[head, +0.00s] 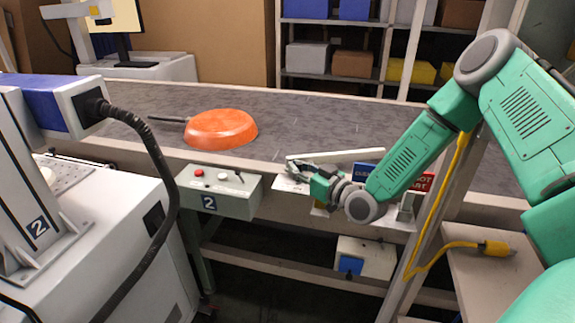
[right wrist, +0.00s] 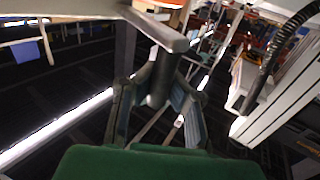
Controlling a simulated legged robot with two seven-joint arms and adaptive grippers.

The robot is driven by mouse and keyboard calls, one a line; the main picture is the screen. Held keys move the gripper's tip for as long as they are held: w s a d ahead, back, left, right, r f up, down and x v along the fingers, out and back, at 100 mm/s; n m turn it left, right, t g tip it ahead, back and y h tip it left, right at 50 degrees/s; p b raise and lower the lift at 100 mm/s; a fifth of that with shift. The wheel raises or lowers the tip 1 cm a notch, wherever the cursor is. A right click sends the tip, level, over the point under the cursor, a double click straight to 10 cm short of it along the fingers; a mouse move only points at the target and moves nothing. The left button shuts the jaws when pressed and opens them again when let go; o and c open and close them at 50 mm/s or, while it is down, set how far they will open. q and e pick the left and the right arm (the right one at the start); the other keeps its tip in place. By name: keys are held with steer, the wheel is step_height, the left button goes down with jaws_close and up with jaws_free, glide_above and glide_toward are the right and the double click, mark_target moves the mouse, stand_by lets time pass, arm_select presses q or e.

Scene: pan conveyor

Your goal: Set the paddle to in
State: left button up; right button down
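The paddle (head: 335,155) is a long pale bar lying over the near edge of the conveyor (head: 320,115), pointing right from its left end. My right gripper (head: 300,172) is at that left end. In the right wrist view, the bar of the paddle (right wrist: 155,25) crosses the top, and a dark round post hangs below it. The fingers of my right gripper (right wrist: 160,95) are closed in on both sides of this post and seem to touch it. Contact is partly hidden in the head view. My left gripper is not in view.
An orange pan (head: 221,129) lies on the belt left of the paddle. A control box (head: 215,192) marked 2 stands at the near edge. Blue and red signs (head: 425,182) are partly hidden behind my right arm. A slanted post (head: 428,225) stands close to that arm.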

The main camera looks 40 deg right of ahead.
steer(key=shift+s+d+f+n+y, duration=0.25)
steer(key=shift+s+d+n+y, duration=0.15)
steer(key=shift+s+d+y, duration=0.15)
steer(key=shift+d, duration=0.45)
steer(key=c, duration=1.5)
jaws_free()
steer(key=shift+s+d+r, duration=0.1)
steer(key=shift+s+r, duration=0.05)
steer(key=shift+s, duration=0.15)
steer(key=shift+s+d+r, duration=0.15)
steer(key=shift+w, duration=0.35)
steer(key=shift+r, duration=0.2)
steer(key=r, duration=0.9)
steer(key=shift+s+d+r, duration=0.1)
steer(key=shift+s+d, duration=0.05)
steer(key=shift+s, duration=0.05)
